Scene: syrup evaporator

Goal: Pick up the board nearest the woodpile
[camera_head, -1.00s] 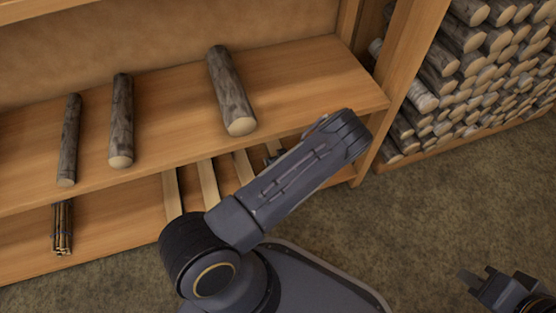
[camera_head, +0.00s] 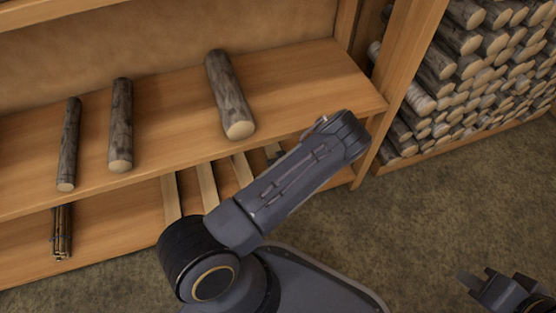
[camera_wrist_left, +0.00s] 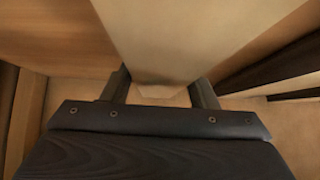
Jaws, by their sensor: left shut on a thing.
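In the left wrist view a pale, flat board (camera_wrist_left: 165,35) runs between the two fingers of my left gripper (camera_wrist_left: 160,88), which is shut on it. In the head view my left arm hides most of that gripper, and only a small dark part shows at the lower shelf. Three pale boards show on the lower shelf: a left one (camera_head: 171,196), a middle one (camera_head: 207,185) and a right one (camera_head: 242,170), nearest the woodpile of these. I cannot tell which board is held. The woodpile (camera_head: 460,80) is at the right. My right gripper (camera_head: 477,278) is open and empty.
Several logs, one of them a thick log (camera_head: 230,95), lie on the upper shelf (camera_head: 290,85) above the boards. A bundle of thin sticks (camera_head: 62,232) is on the lower shelf at left. A wooden post (camera_head: 408,60) separates shelves and woodpile. The floor (camera_head: 430,220) is clear.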

